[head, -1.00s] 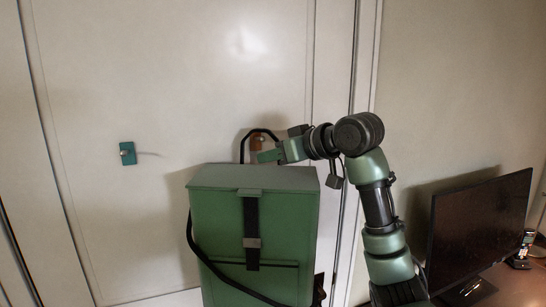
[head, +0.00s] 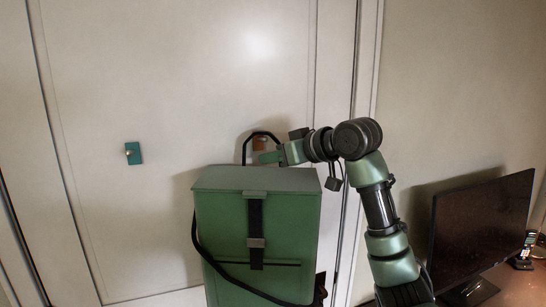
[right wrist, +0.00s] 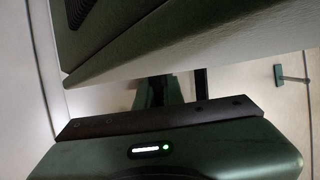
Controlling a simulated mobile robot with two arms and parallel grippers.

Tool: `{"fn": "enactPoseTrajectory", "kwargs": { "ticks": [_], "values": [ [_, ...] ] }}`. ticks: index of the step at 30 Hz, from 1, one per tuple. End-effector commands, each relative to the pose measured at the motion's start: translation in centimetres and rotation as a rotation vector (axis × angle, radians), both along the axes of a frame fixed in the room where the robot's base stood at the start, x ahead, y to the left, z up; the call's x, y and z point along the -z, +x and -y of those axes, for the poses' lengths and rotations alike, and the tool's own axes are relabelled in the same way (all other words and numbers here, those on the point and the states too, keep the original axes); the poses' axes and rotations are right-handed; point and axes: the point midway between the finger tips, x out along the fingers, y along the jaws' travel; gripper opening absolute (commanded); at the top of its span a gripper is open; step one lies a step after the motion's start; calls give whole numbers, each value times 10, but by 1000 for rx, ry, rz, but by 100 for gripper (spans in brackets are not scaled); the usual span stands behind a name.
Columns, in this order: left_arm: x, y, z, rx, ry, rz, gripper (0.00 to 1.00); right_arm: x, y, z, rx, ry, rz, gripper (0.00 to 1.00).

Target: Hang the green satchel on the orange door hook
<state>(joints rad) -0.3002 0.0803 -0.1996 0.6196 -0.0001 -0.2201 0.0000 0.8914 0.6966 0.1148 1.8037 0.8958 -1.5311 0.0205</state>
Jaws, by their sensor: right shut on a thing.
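The green satchel (head: 225,235) hangs upright in front of the white door in the head view. Its black handle loop (head: 246,147) arches above the lid. My right gripper (head: 269,157) reaches in from the right and is shut on the satchel's handle. In the right wrist view the satchel (right wrist: 190,45) fills the top, and the fingertips are hidden. My left gripper is not in view.
A teal hook (head: 133,153) is on the door to the left; it also shows in the right wrist view (right wrist: 279,75). A dark monitor (head: 482,235) and a phone (head: 525,250) stand on the desk at right. The door between the teal hook and satchel is clear.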

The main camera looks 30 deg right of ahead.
Motion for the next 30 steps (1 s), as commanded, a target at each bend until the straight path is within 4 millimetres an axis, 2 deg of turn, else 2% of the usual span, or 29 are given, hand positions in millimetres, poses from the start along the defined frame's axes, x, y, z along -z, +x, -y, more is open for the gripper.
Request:
{"fn": "enactPoseTrajectory", "kwargs": {
  "ticks": [2, 3, 5, 6, 26, 30],
  "values": [
    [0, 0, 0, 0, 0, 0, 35, 7, 2, 0, 2, 2, -18, 0],
    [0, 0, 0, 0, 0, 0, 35, 7, 2, 0, 2, 2, -18, 14],
    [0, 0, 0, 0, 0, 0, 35, 7, 2, 0, 2, 2, -19, 31],
    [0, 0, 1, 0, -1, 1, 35, 8, 2, 0, 2, 2, -19, 34],
    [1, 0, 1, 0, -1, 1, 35, 7, 2, 2, 6, -1, -17, 34],
    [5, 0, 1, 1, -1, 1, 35, 5, -5, 4, 7, -2, -14, 34]
  ]
}}
